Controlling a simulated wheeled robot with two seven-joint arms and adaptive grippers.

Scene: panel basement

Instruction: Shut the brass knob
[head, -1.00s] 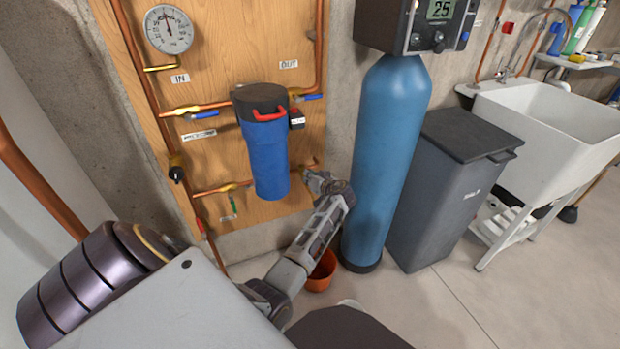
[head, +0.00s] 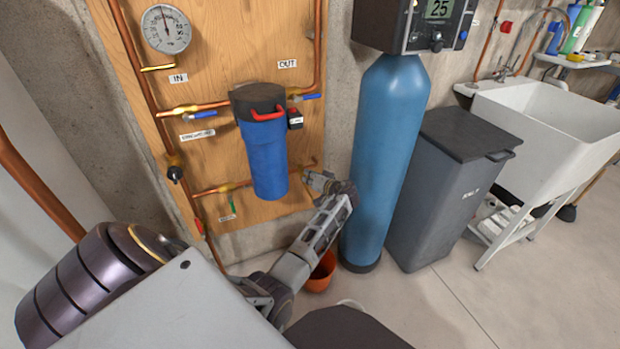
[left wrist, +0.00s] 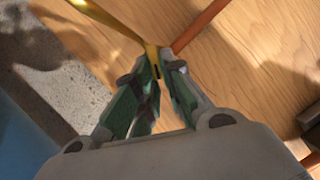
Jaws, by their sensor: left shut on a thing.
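My left gripper (head: 313,178) is at the right end of the lower copper pipe on the wooden panel, just right of the blue filter housing. In the left wrist view its two fingertips (left wrist: 156,70) are closed together on a small brass piece, which I take for the brass knob (left wrist: 153,53). A copper pipe (left wrist: 200,25) runs up and right from it. Most of the knob is hidden between the fingers, so how far it is turned cannot be told. In the head view the gripper covers it. My right gripper is not in view.
The blue filter housing (head: 264,150) hangs left of the gripper. A tall blue tank (head: 388,150) stands close on the right. An orange bucket (head: 320,272) is on the floor below my forearm. A grey bin (head: 445,195) and white sink (head: 560,125) stand farther right.

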